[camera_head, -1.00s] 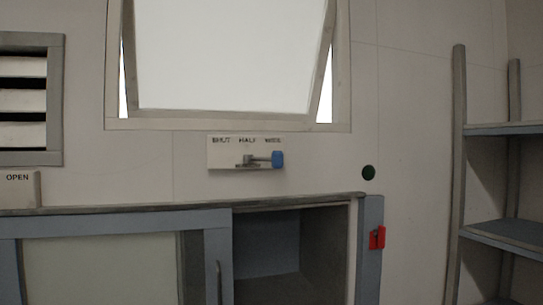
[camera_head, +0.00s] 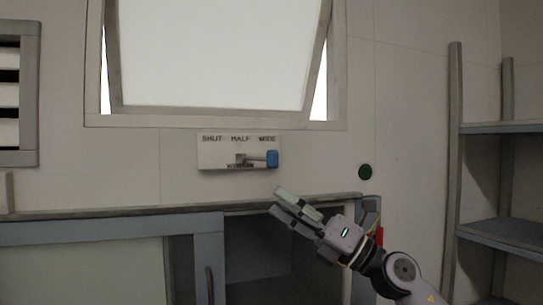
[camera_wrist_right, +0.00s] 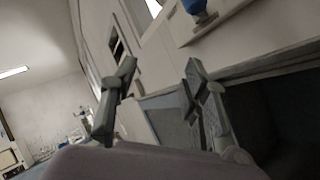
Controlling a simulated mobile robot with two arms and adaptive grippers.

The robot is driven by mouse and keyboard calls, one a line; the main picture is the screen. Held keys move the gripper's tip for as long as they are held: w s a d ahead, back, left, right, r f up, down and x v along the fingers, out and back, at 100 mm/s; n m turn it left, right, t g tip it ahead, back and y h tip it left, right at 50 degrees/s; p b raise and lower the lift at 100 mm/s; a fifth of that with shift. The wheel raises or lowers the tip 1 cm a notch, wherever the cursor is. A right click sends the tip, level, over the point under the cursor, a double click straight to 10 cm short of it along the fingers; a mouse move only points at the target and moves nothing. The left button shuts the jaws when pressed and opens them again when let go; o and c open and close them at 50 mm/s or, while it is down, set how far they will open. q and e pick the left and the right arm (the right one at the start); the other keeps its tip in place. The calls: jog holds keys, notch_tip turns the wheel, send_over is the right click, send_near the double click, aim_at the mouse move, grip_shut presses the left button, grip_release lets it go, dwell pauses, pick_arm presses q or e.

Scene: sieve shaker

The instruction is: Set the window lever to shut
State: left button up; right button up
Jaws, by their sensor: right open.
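The window lever (camera_head: 260,158) is a grey bar with a blue knob (camera_head: 272,159), on a white plate (camera_head: 211,157) marked SHUT, HALF and WIDE from left to right. The lever points right, with its knob below WIDE. The window (camera_head: 215,60) above is tilted open. My right gripper (camera_head: 279,202) is below the knob, apart from it, open and empty. In the right wrist view its two fingers (camera_wrist_right: 158,85) are spread, and the blue knob (camera_wrist_right: 196,8) shows at the top edge. My left gripper is not in view.
A counter (camera_head: 120,211) runs below the lever plate, with an open cabinet space (camera_head: 255,248) under it, partly behind my right arm. A dark green round button (camera_head: 365,172) is on the wall. Shelves (camera_head: 510,235) stand at the right and a louvred vent (camera_head: 30,95) is at the left.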

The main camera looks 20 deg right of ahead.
jog(key=s+d+r+n+g+h, duration=0.2)
jog(key=d+r+n, duration=0.1)
jog(key=r+n, duration=0.3)
jog(key=h, duration=0.4)
send_near(278, 155)
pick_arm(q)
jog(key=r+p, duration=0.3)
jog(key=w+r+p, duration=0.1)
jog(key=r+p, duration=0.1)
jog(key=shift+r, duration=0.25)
pick_arm(e)
jog(key=shift+n, duration=0.3)
jog(key=x, duration=1.1)
jog(key=shift+w+a, duration=0.1)
jog(key=shift+w, duration=0.1)
grip_shut()
